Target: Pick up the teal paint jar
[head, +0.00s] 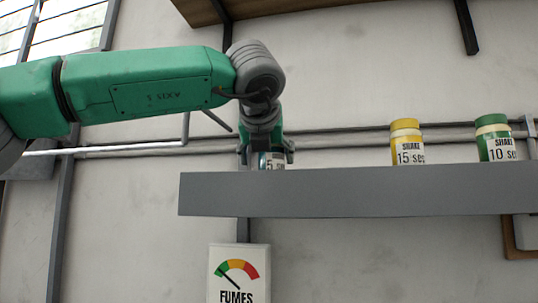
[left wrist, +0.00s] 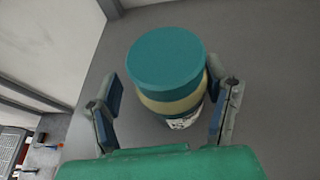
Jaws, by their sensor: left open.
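The teal paint jar (left wrist: 167,62) has a teal lid, a cream band below it and a printed label. It stands on the grey shelf (head: 340,196). In the head view only a bit of its label (head: 272,161) shows beneath my left gripper (head: 268,150). In the left wrist view my left gripper (left wrist: 165,112) is open, with one finger on each side of the jar. The right finger looks close to the jar, and a wider gap shows at the left finger. I cannot tell whether either touches it. My right gripper is not in view.
A yellow jar (head: 407,143) labelled 15 sec and a green jar (head: 496,139) labelled 10 sec stand farther right on the shelf. A fumes gauge sign (head: 239,274) hangs below the shelf. Pipes (head: 345,138) run along the wall behind. The shelf between the teal and yellow jars is clear.

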